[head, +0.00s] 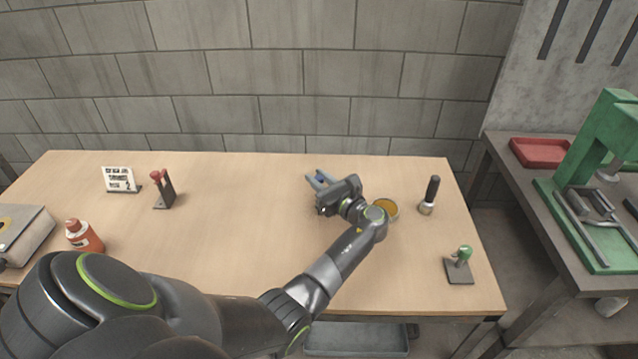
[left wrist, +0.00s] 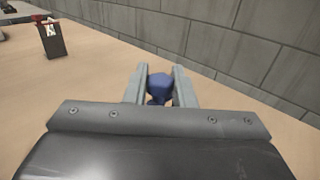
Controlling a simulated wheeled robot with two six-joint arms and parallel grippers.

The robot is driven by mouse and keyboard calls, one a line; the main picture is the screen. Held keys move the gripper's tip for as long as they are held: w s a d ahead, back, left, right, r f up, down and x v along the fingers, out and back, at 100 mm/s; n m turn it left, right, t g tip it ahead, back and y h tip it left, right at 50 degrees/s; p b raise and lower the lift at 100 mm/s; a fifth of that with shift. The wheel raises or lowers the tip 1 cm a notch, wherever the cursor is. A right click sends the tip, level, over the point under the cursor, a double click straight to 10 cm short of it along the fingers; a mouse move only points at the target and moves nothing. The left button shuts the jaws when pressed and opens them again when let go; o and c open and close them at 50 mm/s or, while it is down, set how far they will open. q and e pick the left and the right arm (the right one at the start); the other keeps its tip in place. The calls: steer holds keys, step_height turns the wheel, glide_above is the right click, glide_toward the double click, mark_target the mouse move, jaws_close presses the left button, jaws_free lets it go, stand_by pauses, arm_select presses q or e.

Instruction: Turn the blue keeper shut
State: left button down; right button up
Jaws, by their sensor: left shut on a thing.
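The blue keeper (left wrist: 159,86) sits between the two fingers of my left gripper (left wrist: 157,92) in the left wrist view. The fingers are shut on it, one on each side. In the head view my left gripper (head: 321,184) is at the back middle of the table, and only a little blue shows at its fingers. My arm and hand hide most of what the keeper is mounted on, and I cannot tell how far it is turned. My right gripper is in neither view.
A round amber-topped tin (head: 386,208) lies close beside my left wrist. A dark-handled tool (head: 429,195) and a green-knobbed stand (head: 460,264) are to the right. A red-topped stand (head: 162,189), a sign (head: 119,179) and a red bottle (head: 83,236) are left. The table's left middle is clear.

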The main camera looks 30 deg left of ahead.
arm_select(q)
steer(key=shift+r+n+g, duration=0.15)
steer(key=shift+n+g, duration=0.45)
steer(key=shift+g, duration=0.2)
steer(key=c, duration=1.3)
jaws_free()
steer(key=shift+a, duration=0.1)
steer(key=shift+o, duration=0.2)
